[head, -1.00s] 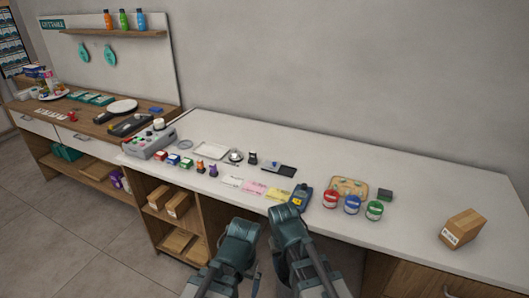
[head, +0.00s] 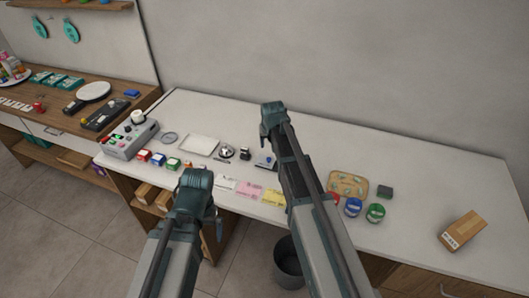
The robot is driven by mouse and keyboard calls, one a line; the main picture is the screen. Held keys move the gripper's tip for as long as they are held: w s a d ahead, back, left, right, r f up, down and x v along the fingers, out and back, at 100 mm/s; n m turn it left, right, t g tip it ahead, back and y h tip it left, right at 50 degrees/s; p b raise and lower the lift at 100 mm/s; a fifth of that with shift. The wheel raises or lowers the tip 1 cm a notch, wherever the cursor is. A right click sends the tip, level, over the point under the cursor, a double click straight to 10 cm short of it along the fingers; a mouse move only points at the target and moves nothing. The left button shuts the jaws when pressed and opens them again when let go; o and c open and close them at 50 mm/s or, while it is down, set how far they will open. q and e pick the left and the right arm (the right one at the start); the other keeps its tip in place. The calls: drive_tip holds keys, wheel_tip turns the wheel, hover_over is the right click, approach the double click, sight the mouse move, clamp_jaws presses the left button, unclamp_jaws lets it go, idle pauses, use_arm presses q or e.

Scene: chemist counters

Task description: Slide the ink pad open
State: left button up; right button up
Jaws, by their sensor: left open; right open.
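The ink pad (head: 263,161), a flat grey and dark item with a small blue part, lies on the white counter, partly hidden behind my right arm. My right gripper (head: 267,136) is above the counter by the ink pad, apparently pointing down; its fingertips are hard to make out, and I cannot tell if they touch anything. It is open. My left gripper (head: 217,224) is open and empty in front of the counter's front edge, left of my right arm and well away from the ink pad.
A black-topped stamp (head: 245,154) and a bell (head: 227,152) stand left of the ink pad. A pale tray (head: 198,144) lies further left. Paper pads (head: 249,190) lie in front. A cork board (head: 348,184) and round tins (head: 375,213) are right. The back strip is clear.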

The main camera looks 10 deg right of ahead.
sight(269, 159)
drive_tip(key=shift+f, duration=0.1)
drive_tip(key=b+x, duration=1.2)
drive_tip(key=x, duration=0.1)
drive_tip(key=shift+d+f+b, duration=0.1)
drive_tip(key=shift+f+b, duration=0.25)
drive_tip(key=shift+b, duration=0.05)
clamp_jaws()
idle(1.0)
